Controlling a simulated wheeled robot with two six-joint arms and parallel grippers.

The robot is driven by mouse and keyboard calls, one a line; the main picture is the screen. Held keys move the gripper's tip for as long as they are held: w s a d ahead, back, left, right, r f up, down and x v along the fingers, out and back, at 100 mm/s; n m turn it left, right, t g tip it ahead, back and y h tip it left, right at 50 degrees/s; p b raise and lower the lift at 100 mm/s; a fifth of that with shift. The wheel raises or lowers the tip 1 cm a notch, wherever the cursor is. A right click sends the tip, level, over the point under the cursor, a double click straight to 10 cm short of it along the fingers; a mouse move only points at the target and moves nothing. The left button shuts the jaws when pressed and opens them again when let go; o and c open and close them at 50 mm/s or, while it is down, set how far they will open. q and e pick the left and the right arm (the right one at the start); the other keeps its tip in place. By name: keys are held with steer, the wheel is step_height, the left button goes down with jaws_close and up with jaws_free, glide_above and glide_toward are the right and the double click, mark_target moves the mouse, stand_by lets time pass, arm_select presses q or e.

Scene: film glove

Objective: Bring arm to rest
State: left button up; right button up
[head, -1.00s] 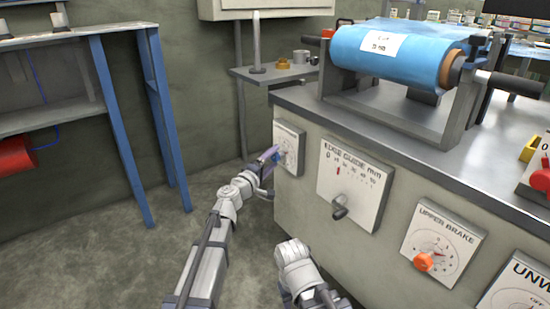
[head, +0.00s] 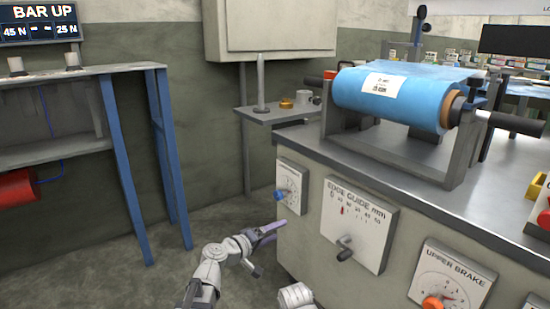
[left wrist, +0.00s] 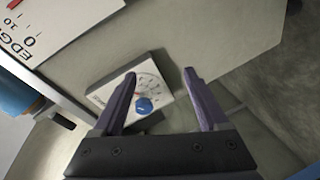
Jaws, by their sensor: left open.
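My left gripper (head: 268,232) is open and empty in front of the left end of the machine cabinet. It is below and apart from the small dial plate (head: 291,176) with the blue knob (head: 280,195). In the left wrist view the two fingers (left wrist: 160,73) are spread, with the blue knob (left wrist: 144,105) and its dial plate (left wrist: 152,75) beyond them. Part of my right arm (head: 295,296) shows at the bottom of the head view; its gripper is out of view.
The cabinet (head: 300,235) also carries an edge guide plate (head: 352,215) and an upper brake dial (head: 450,275). A blue film roll (head: 395,97) sits on top. A blue-legged bench (head: 165,160) stands left, with open floor between. A small shelf (head: 272,114) is behind.

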arm_select(q)
steer(key=s+a+f+m+g+y, duration=0.2)
steer(key=s+a+f+g, duration=0.15)
steer(key=s+f, duration=0.3)
steer(key=s+a+f+m+g+y, duration=0.2)
steer(key=s+f+m+g+y, duration=0.15)
steer(key=s+f, duration=0.3)
steer(key=s+a+f+g+y+p, duration=0.2)
steer(key=s+a+f+g+y, duration=0.15)
steer(key=s+a+y, duration=0.45)
steer(key=s+d+r+m+g+h+p, duration=0.1)
steer(key=s+d+r+m+p, duration=0.2)
steer(key=r+p, duration=0.8)
steer(key=s+d+r+m+h+p, duration=0.1)
steer(key=s+d+r+p, duration=0.35)
steer(key=r+p, duration=0.6)
step_height(320, 180, up, 37)
steer(key=d+p, duration=0.1)
steer(key=p, duration=3.5)
steer(key=shift+w+n, duration=0.35)
steer(key=shift+f+y, duration=0.15)
steer(key=shift+y, duration=0.1)
steer(key=shift+c, duration=0.3)
